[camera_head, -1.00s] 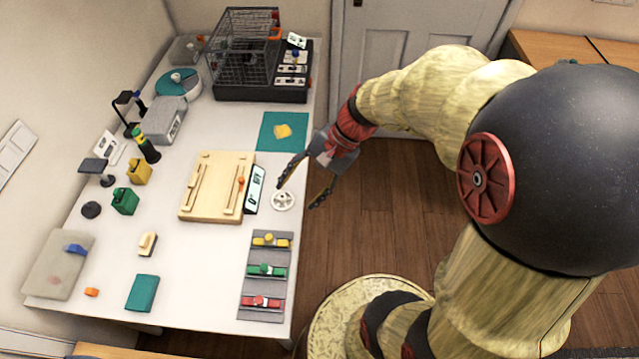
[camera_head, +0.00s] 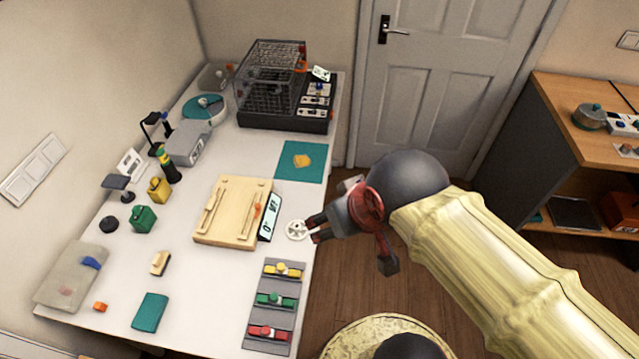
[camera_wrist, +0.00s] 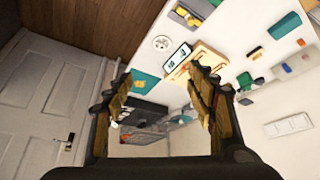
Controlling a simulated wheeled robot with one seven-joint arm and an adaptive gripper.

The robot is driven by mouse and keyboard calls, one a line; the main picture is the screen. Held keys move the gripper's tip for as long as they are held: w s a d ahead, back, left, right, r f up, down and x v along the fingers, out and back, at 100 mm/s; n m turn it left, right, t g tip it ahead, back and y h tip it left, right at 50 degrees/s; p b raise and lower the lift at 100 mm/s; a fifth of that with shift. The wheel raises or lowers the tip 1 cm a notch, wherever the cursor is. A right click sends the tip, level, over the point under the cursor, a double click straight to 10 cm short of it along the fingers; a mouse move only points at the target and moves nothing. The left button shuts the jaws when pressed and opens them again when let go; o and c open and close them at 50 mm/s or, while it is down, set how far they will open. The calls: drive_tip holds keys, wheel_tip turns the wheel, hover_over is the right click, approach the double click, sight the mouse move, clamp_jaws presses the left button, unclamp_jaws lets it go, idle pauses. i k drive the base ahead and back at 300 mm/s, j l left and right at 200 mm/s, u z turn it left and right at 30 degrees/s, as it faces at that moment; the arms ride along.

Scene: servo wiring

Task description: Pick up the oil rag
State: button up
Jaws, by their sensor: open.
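I cannot tell for sure which cloth is the oil rag. A folded teal cloth-like piece (camera_head: 151,312) lies flat near the front edge of the white table; it also shows at the upper right of the wrist view (camera_wrist: 285,25). A stained beige pad (camera_head: 66,283) with a blue item on it lies at the table's front left. A small yellow piece (camera_head: 302,160) rests on a teal mat (camera_head: 290,175) at the back right. My gripper (camera_head: 315,229) is open and empty at the table's right edge, beside a white wheel (camera_head: 297,229). Its spread fingers show in the wrist view (camera_wrist: 160,78).
A wooden board (camera_head: 228,235) stands mid-table. A grey rack (camera_head: 289,305) with yellow, green and red parts lies front right. A wire cage machine (camera_head: 268,75) stands at the back. Green and yellow cans and dark stands line the left side.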

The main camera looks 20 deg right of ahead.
sight(149, 317)
drive_tip(key=u, duration=1.55)
drive_tip(key=z, duration=1.4)
drive_tip(key=u, duration=1.4)
drive_tip(key=i+l+u, duration=0.15)
drive_tip(key=l, duration=0.4)
drive_tip(key=l+u, duration=0.15)
drive_tip(key=l, duration=0.4)
